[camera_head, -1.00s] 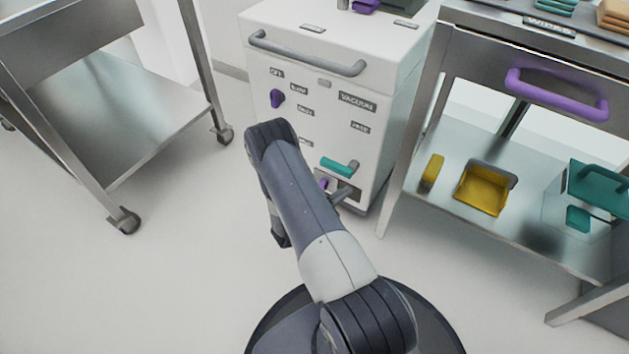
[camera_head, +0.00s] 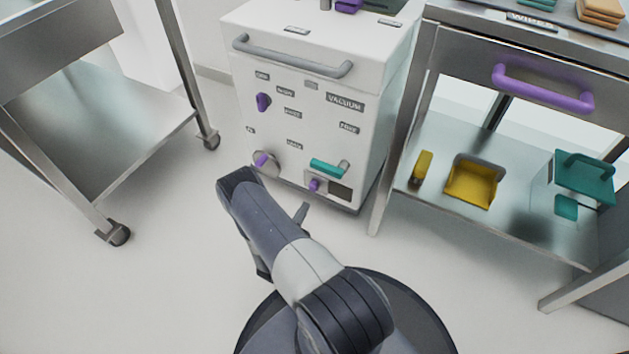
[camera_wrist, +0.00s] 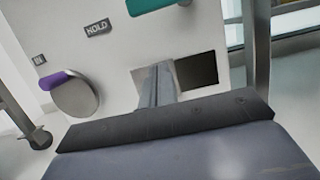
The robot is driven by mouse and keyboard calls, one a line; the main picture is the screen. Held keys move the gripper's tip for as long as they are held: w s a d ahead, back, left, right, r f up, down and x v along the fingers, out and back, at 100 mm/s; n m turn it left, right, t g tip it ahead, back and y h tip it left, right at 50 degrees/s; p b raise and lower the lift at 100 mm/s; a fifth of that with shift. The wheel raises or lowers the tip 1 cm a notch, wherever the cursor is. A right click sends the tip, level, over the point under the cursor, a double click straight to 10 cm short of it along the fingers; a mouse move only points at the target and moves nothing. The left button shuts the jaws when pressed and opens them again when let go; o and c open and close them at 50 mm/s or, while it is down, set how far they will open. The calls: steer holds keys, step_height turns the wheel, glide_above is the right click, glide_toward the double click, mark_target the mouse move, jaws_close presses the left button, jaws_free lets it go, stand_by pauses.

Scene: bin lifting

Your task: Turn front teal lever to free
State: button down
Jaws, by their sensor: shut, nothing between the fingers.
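The teal lever (camera_head: 327,168) is on the lower front of the white cabinet (camera_head: 310,60), its handle lying nearly level and reaching left from a grey pivot at its right end. Part of the teal lever (camera_wrist: 150,5) shows at the top of the wrist view. A HOLD label (camera_wrist: 97,27) is left of it; a FREE label (camera_head: 349,128) sits above it in the head view. My gripper (camera_head: 303,209) is shut and empty, low in front of the cabinet and apart from the lever.
A purple knob on a round grey disc (camera_head: 262,161) is left of the lever, and a small purple knob (camera_head: 314,185) is below it. A steel cart (camera_head: 110,120) stands left. A steel table (camera_head: 480,220) with yellow and teal items stands right. Floor between is clear.

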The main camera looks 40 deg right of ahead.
mark_target(330, 165)
steer(key=w+d+r+b, duration=0.2)
steer(key=d+r, duration=0.4)
steer(key=d, duration=0.3)
steer(key=shift+w+r+b, duration=0.2)
steer(key=shift+w+b, duration=0.15)
steer(key=shift+w, duration=0.5)
steer(key=shift+a+r+m, duration=0.1)
steer(key=shift+a+m, duration=0.05)
steer(key=shift+m, duration=0.15)
